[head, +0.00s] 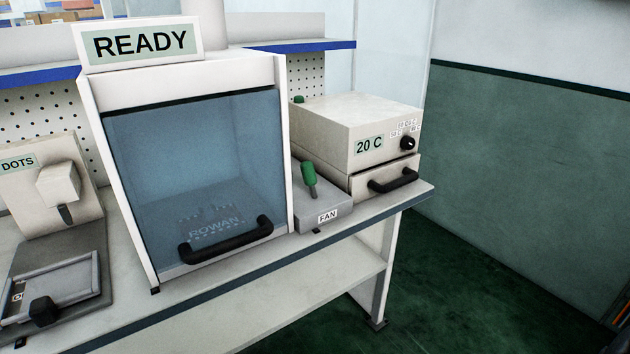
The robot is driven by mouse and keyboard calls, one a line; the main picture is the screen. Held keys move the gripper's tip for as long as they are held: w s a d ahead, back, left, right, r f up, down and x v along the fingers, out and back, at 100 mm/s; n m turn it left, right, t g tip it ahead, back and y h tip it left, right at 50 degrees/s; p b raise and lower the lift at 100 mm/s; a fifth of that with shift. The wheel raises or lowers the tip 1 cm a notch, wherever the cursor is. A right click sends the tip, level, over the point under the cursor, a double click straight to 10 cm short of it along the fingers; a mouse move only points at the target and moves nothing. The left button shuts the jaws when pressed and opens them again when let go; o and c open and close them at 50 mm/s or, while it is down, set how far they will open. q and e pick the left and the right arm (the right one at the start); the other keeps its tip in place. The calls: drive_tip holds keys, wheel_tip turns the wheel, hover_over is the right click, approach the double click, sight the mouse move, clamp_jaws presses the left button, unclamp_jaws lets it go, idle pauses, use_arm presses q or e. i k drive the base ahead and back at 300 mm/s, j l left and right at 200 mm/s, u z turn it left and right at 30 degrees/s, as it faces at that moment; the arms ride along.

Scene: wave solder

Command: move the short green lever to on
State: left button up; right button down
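The short green lever (309,179) stands on a grey base box labelled FAN (327,217), between the glass-fronted cabinet and the beige oven-like unit. Its green handle is up and tilts slightly to the left, on a thin metal stem. I see no on or off marks by it. A second green knob (299,99) shows behind, at the left of the beige unit. Neither of my grippers is in view.
The cabinet (190,85) has a black handle (226,240) and a READY sign (140,43) on top. The beige unit (357,133) reads 20 C and has a black drawer handle (393,181). A DOTS machine (55,190) stands left. Floor to the right is clear.

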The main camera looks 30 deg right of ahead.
sight(308, 171)
drive_tip(key=z, duration=1.1)
drive_tip(key=i+l+z, duration=0.2)
drive_tip(key=z, duration=0.15)
drive_tip(key=i+z, duration=0.75)
drive_tip(key=i+l+z, duration=0.1)
drive_tip(key=i+z, duration=0.25)
drive_tip(key=i, duration=0.4)
drive_tip(key=i+z, duration=0.3)
drive_tip(key=i, duration=0.4)
drive_tip(key=i+u, duration=0.7)
drive_tip(key=i, duration=0.2)
drive_tip(key=i+l+u, duration=0.3)
drive_tip(key=i+j+u, duration=0.15)
drive_tip(key=u, duration=0.3)
drive_tip(key=i+u, duration=0.5)
drive_tip(key=u, duration=0.35)
drive_tip(key=i+u, duration=0.25)
drive_tip(key=u, duration=0.15)
drive_tip(key=i+u, duration=0.15)
drive_tip(key=u, duration=0.25)
drive_tip(key=i+u, duration=0.15)
drive_tip(key=u, duration=0.2)
drive_tip(key=i+l+u, duration=0.1)
drive_tip(key=u, duration=0.3)
drive_tip(key=i+l+u, duration=0.15)
drive_tip(key=u, duration=1.9)
